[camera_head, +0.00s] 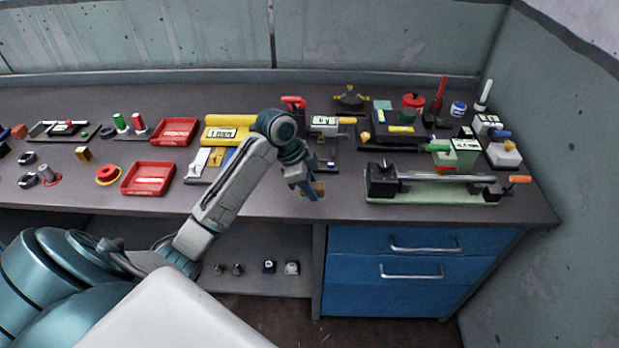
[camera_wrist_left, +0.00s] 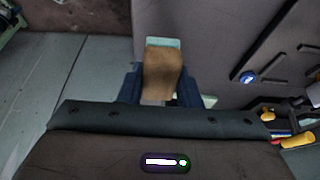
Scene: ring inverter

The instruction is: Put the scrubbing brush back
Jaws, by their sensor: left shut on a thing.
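My left gripper (camera_head: 306,192) is low at the front part of the bench, near its front edge and left of the green-based fixture. In the left wrist view the gripper (camera_wrist_left: 160,88) is shut on a brown, wood-coloured block (camera_wrist_left: 163,72) with a pale end, which looks like the scrubbing brush. Only a small brown part (camera_head: 319,188) of it shows beside the jaws in the head view. I cannot tell whether it touches the bench top. My right gripper is not in view.
The bench top (camera_head: 340,205) is bare around the gripper. A green-based fixture with a long bar (camera_head: 440,179) lies to the right. Red trays (camera_head: 148,178) and a yellow case (camera_head: 231,120) lie to the left. Blue drawers (camera_head: 420,240) are below the front edge.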

